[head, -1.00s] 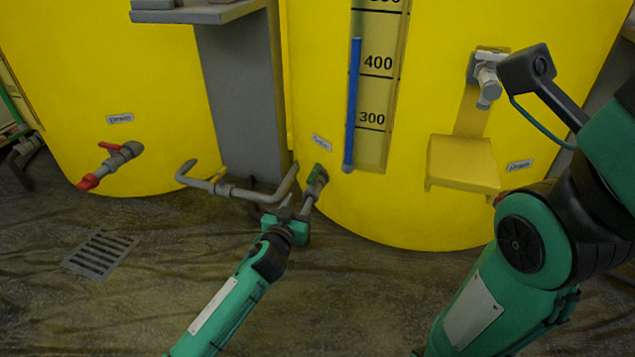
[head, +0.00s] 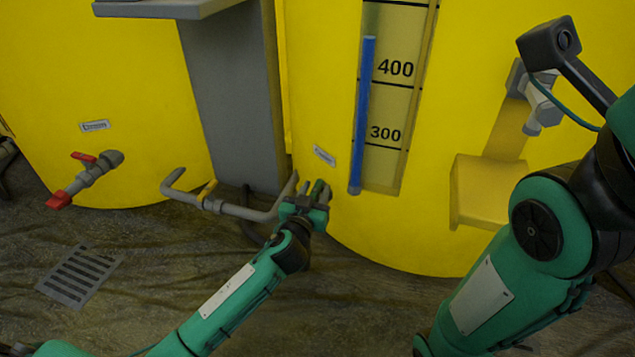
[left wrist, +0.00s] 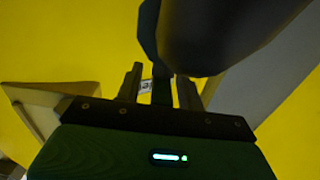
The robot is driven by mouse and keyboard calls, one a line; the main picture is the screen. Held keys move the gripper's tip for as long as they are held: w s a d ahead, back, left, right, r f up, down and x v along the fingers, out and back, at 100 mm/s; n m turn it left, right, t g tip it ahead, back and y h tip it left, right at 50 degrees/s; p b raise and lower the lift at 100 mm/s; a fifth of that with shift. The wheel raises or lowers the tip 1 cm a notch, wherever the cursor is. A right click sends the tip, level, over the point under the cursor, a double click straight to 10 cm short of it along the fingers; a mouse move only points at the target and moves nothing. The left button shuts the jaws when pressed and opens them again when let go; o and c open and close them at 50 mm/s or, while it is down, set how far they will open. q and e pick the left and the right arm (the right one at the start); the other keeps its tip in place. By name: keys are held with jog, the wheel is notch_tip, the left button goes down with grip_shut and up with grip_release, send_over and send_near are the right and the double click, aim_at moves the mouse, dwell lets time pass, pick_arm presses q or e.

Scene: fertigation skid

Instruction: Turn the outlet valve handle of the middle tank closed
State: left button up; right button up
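The middle tank (head: 300,100) is yellow, with a level gauge. Its outlet valve handle (head: 317,187) is green and sits low on the tank, below a small label; my gripper partly hides it and the valve body. My left gripper (head: 306,191) is at the valve. In the left wrist view, the dark green handle (left wrist: 160,90) stands between the two fingers of my left gripper (left wrist: 160,88). The fingers are apart, with a gap on each side of the handle. My right arm is at the right; its fingers do not show.
A grey pipe (head: 240,211) with a yellow lever (head: 207,190) runs left of my gripper. A red-handled drain valve (head: 85,177) is on the left tank. A grey post (head: 235,100) stands between the tanks. A yellow block (head: 490,192) juts out at right. A floor grate (head: 80,275) lies left.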

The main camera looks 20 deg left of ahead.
pick_arm(q)
jog(key=shift+w, duration=0.15)
grip_shut()
